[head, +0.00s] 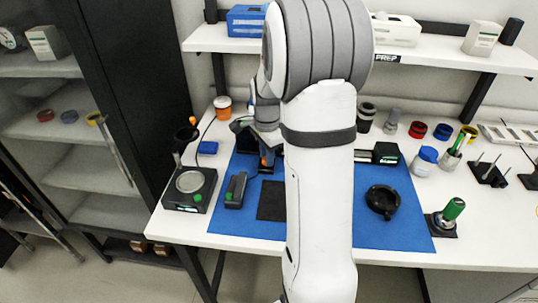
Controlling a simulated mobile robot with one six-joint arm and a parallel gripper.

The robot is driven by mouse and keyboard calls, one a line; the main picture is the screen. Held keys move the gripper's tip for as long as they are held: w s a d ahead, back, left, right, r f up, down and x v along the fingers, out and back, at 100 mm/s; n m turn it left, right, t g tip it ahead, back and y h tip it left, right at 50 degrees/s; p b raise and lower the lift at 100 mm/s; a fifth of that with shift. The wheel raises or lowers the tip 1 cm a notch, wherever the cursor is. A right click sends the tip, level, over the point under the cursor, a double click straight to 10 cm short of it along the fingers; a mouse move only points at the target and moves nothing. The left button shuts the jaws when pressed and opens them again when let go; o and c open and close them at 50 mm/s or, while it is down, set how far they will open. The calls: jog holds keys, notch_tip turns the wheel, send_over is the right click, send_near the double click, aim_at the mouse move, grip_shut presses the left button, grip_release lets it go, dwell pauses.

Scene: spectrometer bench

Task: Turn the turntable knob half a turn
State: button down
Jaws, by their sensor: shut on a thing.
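My gripper (267,160) is at the left part of the blue mat, low over a dark instrument, at the left side of my arm. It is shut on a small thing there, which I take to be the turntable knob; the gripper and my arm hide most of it. An orange spot shows at the fingertips. The dark instrument (243,126) shows only in part behind the gripper, and I cannot make out its turntable or how far the knob is turned.
The blue mat (408,228) holds a black ring-shaped dish (382,200), a small black device (235,190) and a dark square pad (271,201). A black box with a round plate (189,188) stands left. Bottles and racks crowd the right. A shelf (430,55) overhangs the back.

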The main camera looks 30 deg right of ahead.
jog(key=n, duration=0.7)
jog(key=shift+s+a+f+b, duration=0.15)
jog(key=shift+b, duration=0.25)
jog(key=n, duration=0.8)
jog(key=shift+n+b, duration=0.3)
jog(key=n, duration=0.3)
jog(key=shift+n, duration=0.3)
jog(key=n, duration=0.4)
jog(key=shift+n, duration=0.3)
jog(key=n, duration=0.3)
jog(key=shift+n, duration=0.3)
jog(key=shift+n+b, duration=0.3)
jog(key=shift+n, duration=1.6)
